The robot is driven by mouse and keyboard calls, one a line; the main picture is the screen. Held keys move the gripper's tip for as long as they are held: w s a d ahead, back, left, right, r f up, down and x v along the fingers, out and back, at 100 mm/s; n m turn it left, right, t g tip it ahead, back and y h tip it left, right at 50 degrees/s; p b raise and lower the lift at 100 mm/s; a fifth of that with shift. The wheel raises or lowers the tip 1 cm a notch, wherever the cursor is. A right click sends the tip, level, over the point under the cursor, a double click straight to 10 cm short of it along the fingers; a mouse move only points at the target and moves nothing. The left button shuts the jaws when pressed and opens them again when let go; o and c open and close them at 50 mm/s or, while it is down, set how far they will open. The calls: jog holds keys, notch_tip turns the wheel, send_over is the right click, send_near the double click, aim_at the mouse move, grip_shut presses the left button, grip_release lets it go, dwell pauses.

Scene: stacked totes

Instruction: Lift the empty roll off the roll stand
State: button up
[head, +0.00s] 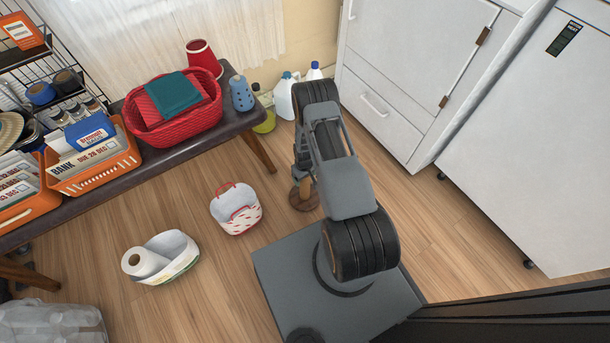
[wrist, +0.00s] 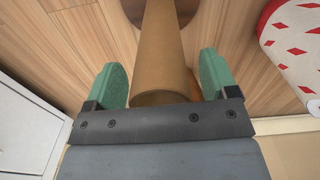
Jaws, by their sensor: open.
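The empty roll (wrist: 160,55) is a bare brown cardboard tube in the middle of the wrist view. It stands on the roll stand, whose round wooden base (wrist: 187,9) shows at the top of that view. The base (head: 297,201) also shows on the floor in the head view, partly hidden by my arm. My gripper (wrist: 162,75) is open, with one green finger on each side of the roll. Gaps show between both fingers and the tube. The stand's post inside the tube is mostly hidden.
A white bin with red marks (head: 236,210) stands on the floor left of the stand. A white tub (head: 178,266) holding a white paper roll (head: 141,262) is farther left. Bottles (head: 286,97) and a dark bench (head: 240,120) are behind. White cabinets (head: 390,90) stand right.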

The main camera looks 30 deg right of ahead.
jog(key=c, duration=0.9)
jog(key=shift+r+p, duration=5.95)
jog(key=shift+r, duration=2.7)
